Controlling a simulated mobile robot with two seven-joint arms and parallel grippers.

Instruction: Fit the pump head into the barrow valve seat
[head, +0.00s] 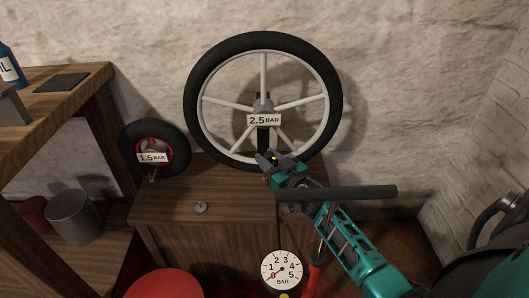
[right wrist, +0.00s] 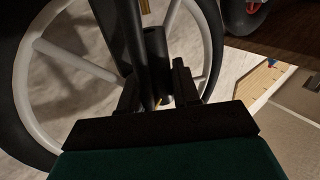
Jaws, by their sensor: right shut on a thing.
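My right gripper (head: 268,160) is at the foot of the large wheel, well to the right of the small wheel. In the right wrist view its two dark fingers (right wrist: 157,90) are shut on the pump head (right wrist: 157,58), a dark cylinder with a dark hose or rod beside it. The fingers largely hide the pump head in the head view. The small barrow wheel (head: 152,140) has a black tyre, red hub and "1.5 BAR" label. A small brass-coloured stub (head: 152,174) shows at its lower edge; whether this is the valve seat is unclear. My left gripper is out of view.
The large wheel (head: 263,100), labelled "2.5 BAR", stands on the wooden chest (head: 165,210) near the wall. The pump's gauge (head: 282,270) and black handle (head: 350,192) are in front. A metal knob (head: 201,207) lies on the chest. A workbench (head: 90,88) stands left.

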